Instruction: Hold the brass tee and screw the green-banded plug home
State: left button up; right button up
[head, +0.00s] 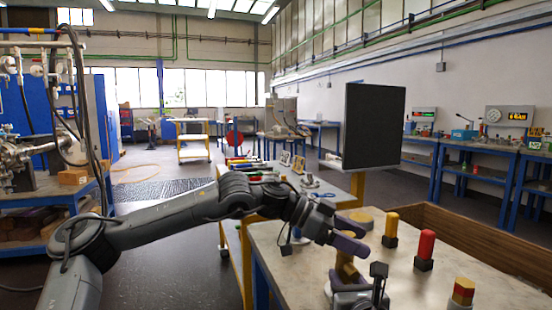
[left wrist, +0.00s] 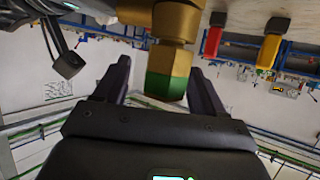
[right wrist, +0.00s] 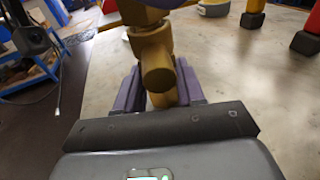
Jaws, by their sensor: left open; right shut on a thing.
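The brass tee (head: 346,268) is above the near bench, partly hidden by my grippers in the head view. My right gripper (head: 352,284) is shut on the tee, and in the right wrist view a brass branch (right wrist: 157,78) shows between its purple fingers. The green-banded plug (left wrist: 168,84) is brass with a green end and sits in line against the tee's end (left wrist: 176,22). How deep its thread sits is hidden. My left gripper (head: 348,234) is open, with its fingers (left wrist: 160,72) on either side of the plug and gaps showing.
A wooden board (head: 480,245) edges the bench's right side. A dark panel (head: 373,125) stands beyond.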

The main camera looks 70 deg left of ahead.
aim_at(354, 235)
pick_arm(q)
notch_tip(354, 235, up, 6)
jog(key=shift+r, duration=0.15)
jog(key=shift+w+d+r, duration=0.1)
jog(key=shift+w+r, duration=0.05)
jog(key=shift+r, duration=0.15)
jog(key=w+a+r+n+t+y, duration=0.1)
jog(key=a+r+n+t+y, duration=0.1)
jog(key=a+r, duration=0.7)
jog(key=s+a+f+n+y, duration=0.1)
jog(key=s+a+n+y, duration=0.2)
jog(key=a, duration=0.6)
jog(key=s+a+f+n+y, duration=0.2)
jog(key=s+a+n+y, duration=0.1)
jog(key=a, duration=0.6)
jog(key=shift+s+a+n+t+y, duration=0.3)
jog(key=shift+n+y, duration=0.3)
jog(key=shift+y, duration=0.5)
jog(key=shift+f, duration=0.1)
